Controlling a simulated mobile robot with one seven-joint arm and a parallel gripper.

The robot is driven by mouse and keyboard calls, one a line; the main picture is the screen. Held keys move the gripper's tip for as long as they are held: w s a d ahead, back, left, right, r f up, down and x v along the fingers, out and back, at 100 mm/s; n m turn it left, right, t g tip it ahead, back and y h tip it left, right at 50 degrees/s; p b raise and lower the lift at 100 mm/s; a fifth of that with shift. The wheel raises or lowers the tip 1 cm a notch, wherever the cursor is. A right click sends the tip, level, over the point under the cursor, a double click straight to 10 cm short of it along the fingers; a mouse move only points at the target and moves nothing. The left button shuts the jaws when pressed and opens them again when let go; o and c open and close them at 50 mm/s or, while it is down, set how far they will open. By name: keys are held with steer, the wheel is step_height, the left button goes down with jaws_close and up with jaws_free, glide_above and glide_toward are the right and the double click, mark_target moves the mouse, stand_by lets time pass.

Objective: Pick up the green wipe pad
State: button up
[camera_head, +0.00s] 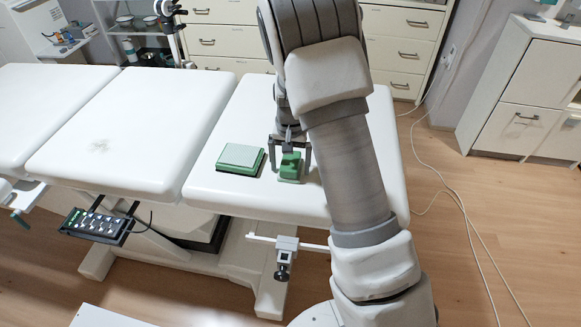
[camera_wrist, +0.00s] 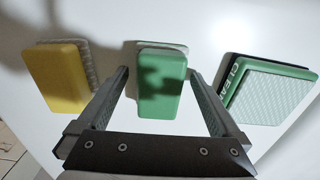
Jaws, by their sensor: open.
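The green wipe pad (camera_head: 290,167) lies on the white couch top, and a pale layer shows at its far edge in the wrist view (camera_wrist: 160,95). My gripper (camera_head: 290,160) is open over it, pointing down. In the wrist view my gripper's fingers (camera_wrist: 158,78) stand on either side of the pad, with a gap on both sides. Nothing is held. I cannot tell how close the fingertips are to the couch surface.
A green-edged, pale-topped block with lettering (camera_wrist: 275,92) lies beside the pad; the head view shows it left of my gripper (camera_head: 240,158). A yellow pad (camera_wrist: 58,78) lies on the other side. The left couch sections (camera_head: 130,120) are clear.

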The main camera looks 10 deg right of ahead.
mark_target(292, 162)
steer(key=c, duration=1.4)
steer(key=shift+r, duration=0.55)
steer(key=r, duration=0.2)
steer(key=r+p, duration=0.1)
steer(key=shift+d+r, duration=0.2)
steer(key=shift+r, duration=0.15)
steer(key=s+d+r, duration=0.2)
steer(key=d, duration=0.1)
steer(key=s+d+r, duration=0.1)
steer(key=d+r, duration=0.1)
steer(key=d, duration=0.1)
steer(key=s+d+r+p, duration=0.1)
steer(key=s+d+r, duration=0.1)
steer(key=d, duration=0.1)
steer(key=shift+s+d, duration=0.1)
steer(key=shift+s, duration=0.2)
steer(key=s+a+n+p, duration=0.2)
steer(key=a+n+p, duration=0.2)
steer(key=a+p, duration=0.3)
steer(key=shift+s+a+n, duration=0.2)
steer(key=shift+a+n, duration=0.1)
steer(key=shift+a, duration=0.9)
